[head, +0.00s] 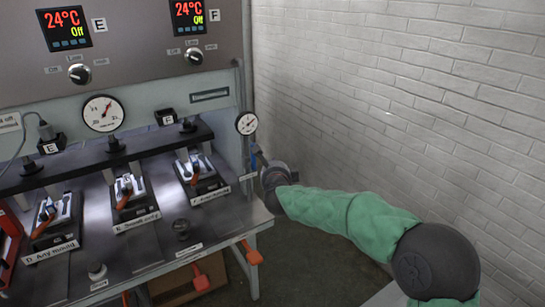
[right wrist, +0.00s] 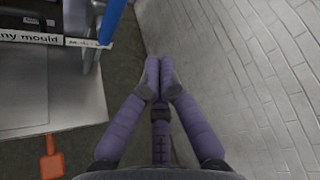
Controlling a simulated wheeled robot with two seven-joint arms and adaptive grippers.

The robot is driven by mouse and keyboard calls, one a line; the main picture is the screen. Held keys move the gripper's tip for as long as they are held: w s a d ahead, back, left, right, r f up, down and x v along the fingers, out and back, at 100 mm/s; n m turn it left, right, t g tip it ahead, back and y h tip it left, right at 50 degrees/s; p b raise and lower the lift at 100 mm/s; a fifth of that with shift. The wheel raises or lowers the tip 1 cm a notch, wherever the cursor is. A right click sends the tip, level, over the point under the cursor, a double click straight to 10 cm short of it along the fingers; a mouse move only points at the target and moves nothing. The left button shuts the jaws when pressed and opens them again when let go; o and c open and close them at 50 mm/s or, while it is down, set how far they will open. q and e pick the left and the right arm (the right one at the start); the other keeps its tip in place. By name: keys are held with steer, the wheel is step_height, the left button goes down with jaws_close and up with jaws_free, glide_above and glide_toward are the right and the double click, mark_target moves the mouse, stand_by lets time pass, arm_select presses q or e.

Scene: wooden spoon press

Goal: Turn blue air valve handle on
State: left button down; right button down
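The blue air valve handle (right wrist: 112,20) is a long blue bar at the upper left in the right wrist view, beside the press's side edge. In the head view a small blue part (head: 253,161) shows below the side gauge, partly hidden by my right gripper. My right gripper (head: 256,158) is at the right side of the press. In the right wrist view the fingertips of my right gripper (right wrist: 158,65) are together with nothing visible between them. They are to the right of the blue bar, with a gap in the picture. My left gripper is out of view.
The press (head: 135,155) has several mould stations, and a round gauge (head: 246,123) on its right side. A white brick wall (head: 400,95) stands to the right. An orange-handled part (right wrist: 52,158) shows low on the left. Floor is open between press and wall.

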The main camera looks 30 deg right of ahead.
steer(key=s, duration=0.1)
steer(key=s+a, duration=0.1)
steer(key=shift+s+a, duration=0.2)
steer(key=shift+s, duration=0.2)
stand_by(0.3)
